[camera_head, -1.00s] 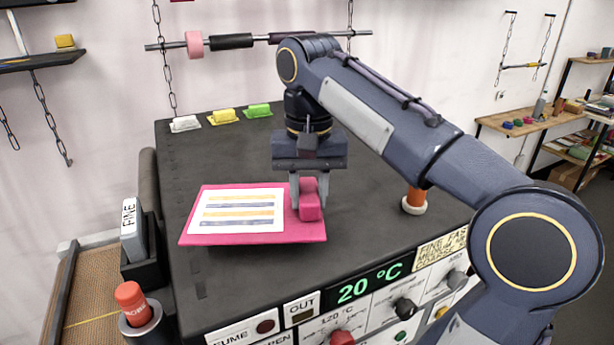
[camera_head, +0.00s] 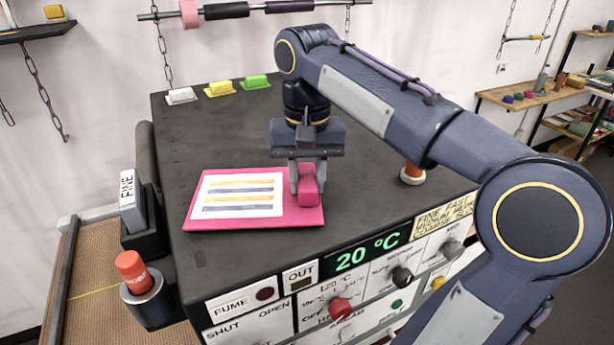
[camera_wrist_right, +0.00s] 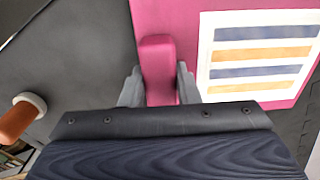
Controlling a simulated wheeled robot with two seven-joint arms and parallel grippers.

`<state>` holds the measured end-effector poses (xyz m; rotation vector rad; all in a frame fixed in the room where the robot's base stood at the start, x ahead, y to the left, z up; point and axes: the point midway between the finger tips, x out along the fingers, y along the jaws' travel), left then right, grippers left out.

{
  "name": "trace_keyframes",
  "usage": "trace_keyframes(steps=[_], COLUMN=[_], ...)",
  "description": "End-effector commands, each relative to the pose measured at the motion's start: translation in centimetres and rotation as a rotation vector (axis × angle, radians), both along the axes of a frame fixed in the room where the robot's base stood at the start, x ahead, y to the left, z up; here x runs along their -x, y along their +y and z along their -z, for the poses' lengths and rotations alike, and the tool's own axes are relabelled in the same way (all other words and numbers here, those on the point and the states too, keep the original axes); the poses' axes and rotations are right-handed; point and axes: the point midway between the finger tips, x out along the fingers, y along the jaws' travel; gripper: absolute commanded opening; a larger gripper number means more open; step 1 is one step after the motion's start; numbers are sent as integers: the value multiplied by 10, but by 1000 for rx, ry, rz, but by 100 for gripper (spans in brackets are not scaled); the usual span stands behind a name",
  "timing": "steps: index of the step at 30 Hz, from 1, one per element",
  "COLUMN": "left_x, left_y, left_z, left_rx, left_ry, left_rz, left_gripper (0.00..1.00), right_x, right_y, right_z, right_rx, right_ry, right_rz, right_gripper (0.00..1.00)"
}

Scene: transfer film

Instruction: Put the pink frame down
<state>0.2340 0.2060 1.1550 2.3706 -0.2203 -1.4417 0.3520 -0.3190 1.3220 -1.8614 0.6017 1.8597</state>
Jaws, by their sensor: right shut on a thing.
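The pink frame (camera_head: 305,217) is a flat pink board with a white sheet (camera_head: 238,194) of orange and blue-grey stripes on its left part. A raised pink grip block (camera_head: 309,190) stands near its right end. My right gripper (camera_head: 308,188) is shut on this block, one finger on each side. The frame lies level at the dark bench top (camera_head: 360,190), near its front left; I cannot tell if it touches. In the right wrist view, the block (camera_wrist_right: 158,65) sits between the fingers and the striped sheet (camera_wrist_right: 258,52) is to the right. My left gripper is out of view.
White, yellow and green blocks (camera_head: 219,88) stand along the back edge. An orange-and-white knob-like thing (camera_head: 412,174) stands right of the frame. A red-capped holder (camera_head: 134,272) and the FINE box (camera_head: 130,200) are at the left edge. A roller bar (camera_head: 250,9) hangs behind.

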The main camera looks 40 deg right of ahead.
Motion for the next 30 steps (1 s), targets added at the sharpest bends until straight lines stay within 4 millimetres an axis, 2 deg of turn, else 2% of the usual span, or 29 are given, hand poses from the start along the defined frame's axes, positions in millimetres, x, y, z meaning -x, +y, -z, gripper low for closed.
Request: trace_keyframes(steps=[14,15,20,30], left_x=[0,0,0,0], left_y=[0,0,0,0], left_z=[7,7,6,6], left_rx=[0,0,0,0], left_ry=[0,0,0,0], left_rz=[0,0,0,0], left_gripper=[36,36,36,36], right_x=[0,0,0,-1], right_y=[0,0,0,0], right_z=[10,10,9,5], right_rx=[0,0,0,1], right_ry=[0,0,0,-1], right_rz=[0,0,0,0], right_gripper=[0,33,54,54])
